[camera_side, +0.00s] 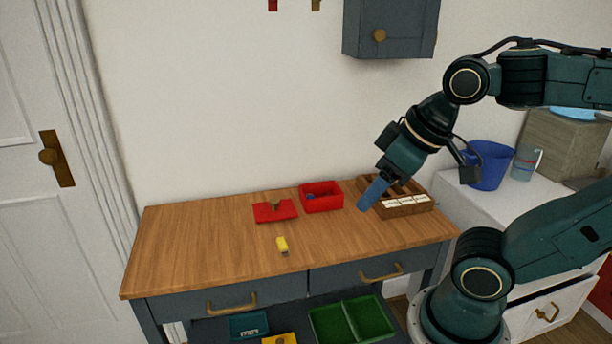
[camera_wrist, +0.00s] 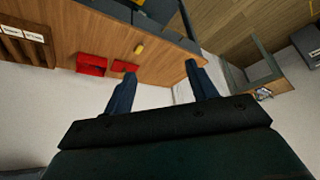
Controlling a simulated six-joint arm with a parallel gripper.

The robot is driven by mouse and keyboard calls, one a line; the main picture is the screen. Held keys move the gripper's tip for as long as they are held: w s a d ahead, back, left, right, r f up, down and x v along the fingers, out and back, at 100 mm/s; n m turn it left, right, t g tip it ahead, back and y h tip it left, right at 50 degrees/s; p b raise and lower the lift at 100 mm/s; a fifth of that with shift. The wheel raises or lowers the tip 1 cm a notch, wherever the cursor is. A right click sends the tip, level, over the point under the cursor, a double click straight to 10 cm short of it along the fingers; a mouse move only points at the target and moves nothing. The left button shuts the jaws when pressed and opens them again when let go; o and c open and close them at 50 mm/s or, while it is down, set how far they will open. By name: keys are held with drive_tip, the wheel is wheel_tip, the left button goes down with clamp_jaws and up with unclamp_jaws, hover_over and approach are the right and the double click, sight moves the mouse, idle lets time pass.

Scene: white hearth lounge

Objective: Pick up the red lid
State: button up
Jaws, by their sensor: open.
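The red lid (camera_side: 262,213) lies flat on the wooden tabletop, left of an open red box (camera_side: 335,198). A small brownish knob stands on it. In the wrist view the red lid (camera_wrist: 119,66) is small and far off, near the left fingertip and partly hidden by it. The red box (camera_wrist: 88,66) is further left there. My gripper (camera_side: 369,196) is in the air above the right part of the table, right of the lid and apart from it. In the wrist view my gripper (camera_wrist: 160,69) has its two blue fingers spread, with nothing held between them.
A yellow-topped object (camera_side: 282,244) stands in front of the lid. A brown wooden organizer (camera_side: 412,210) with white labels sits at the table's right end, near my gripper. Something blue lies in the red box. The tabletop's left part (camera_side: 190,240) is clear.

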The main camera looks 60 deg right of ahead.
drive_tip(key=w+d+r+m+g, duration=0.1)
drive_tip(key=w+d+r+m, duration=0.15)
drive_tip(key=w, duration=0.35)
drive_tip(key=w+d+r+m, duration=0.1)
drive_tip(key=w+r+m, duration=0.15)
drive_tip(key=w, duration=0.25)
drive_tip(key=m+g, duration=0.5)
drive_tip(key=m, duration=0.8)
hover_over(274, 200)
wheel_tip(274, 200, down, 19)
drive_tip(key=shift+f, duration=4.5)
